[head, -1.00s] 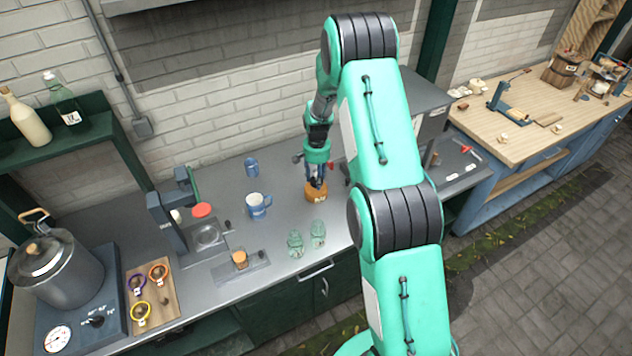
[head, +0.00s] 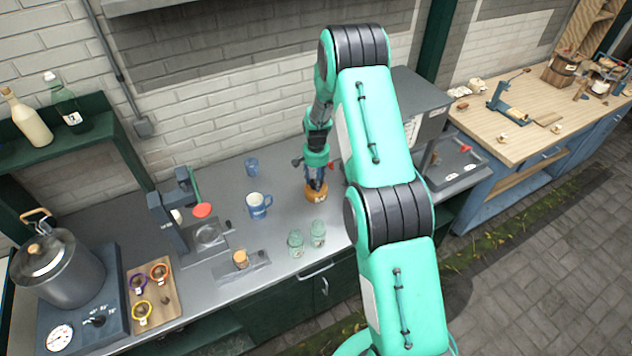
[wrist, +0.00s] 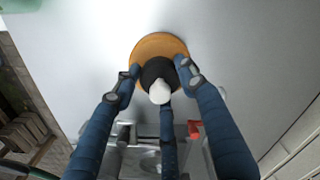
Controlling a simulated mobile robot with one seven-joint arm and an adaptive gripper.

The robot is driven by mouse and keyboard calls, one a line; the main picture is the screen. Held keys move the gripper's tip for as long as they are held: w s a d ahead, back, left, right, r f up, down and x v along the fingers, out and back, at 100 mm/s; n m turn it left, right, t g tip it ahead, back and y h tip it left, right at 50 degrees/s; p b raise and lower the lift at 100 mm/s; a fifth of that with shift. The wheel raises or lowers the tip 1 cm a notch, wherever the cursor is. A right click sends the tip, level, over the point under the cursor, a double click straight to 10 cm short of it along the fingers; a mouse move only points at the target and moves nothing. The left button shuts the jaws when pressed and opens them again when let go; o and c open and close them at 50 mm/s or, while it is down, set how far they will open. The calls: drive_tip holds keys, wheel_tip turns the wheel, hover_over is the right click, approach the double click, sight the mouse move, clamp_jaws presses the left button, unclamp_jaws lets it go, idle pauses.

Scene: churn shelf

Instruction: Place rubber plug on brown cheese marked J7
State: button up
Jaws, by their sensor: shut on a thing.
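The brown cheese (head: 317,195) is a round orange-brown block on the grey counter, with a small pale label on its side that is too small to read. It also shows in the wrist view (wrist: 155,44). My gripper (head: 316,184) is directly over the cheese, pointing down. In the wrist view, its blue fingers (wrist: 158,76) are closed around the rubber plug (wrist: 157,71), which is dark and round with a white piece at its near side. The plug overlaps the cheese top there; I cannot tell whether they touch. In the head view the plug is hidden by the fingers.
Two greenish glass jars (head: 307,238) stand in front of the cheese. A press-like stand (head: 166,218) is farther left. A grey cabinet (head: 424,105) is close on the right.

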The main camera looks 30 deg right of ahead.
drive_tip(key=shift+f, duration=0.25)
drive_tip(key=shift+f, duration=0.15)
drive_tip(key=o, duration=1.2)
drive_tip(key=shift+c, duration=0.2)
wheel_tip(320, 180, up, 11)
drive_tip(key=shift+r+b, duration=0.1)
drive_tip(key=shift+b, duration=0.55)
drive_tip(key=shift+r, duration=0.55)
